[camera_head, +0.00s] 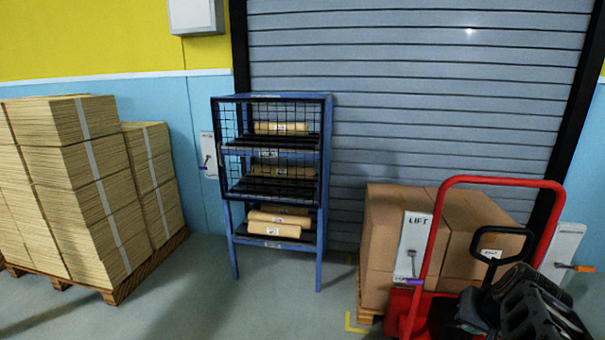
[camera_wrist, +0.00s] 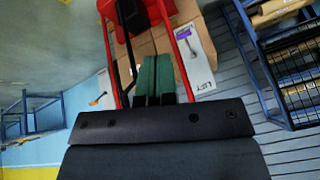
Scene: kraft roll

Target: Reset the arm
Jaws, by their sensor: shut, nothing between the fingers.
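My gripper (camera_wrist: 154,72) shows in the wrist view as two green fingers pressed together, shut and empty. Beyond it are the red hoop frame of the pallet truck and the cardboard boxes. In the head view, dark parts of my arm show at the lower right, in front of the red pallet truck (camera_head: 431,240). The fingertips cannot be made out there.
A blue rack (camera_head: 321,190) with mesh doors holds several kraft rolls (camera_head: 280,219). Boxes (camera_head: 385,238) stand by a white LIFT panel (camera_head: 412,247) with a purple-handled lever. Stacked cardboard (camera_head: 70,185) fills the left. Floor (camera_head: 215,290) between stack and rack is clear.

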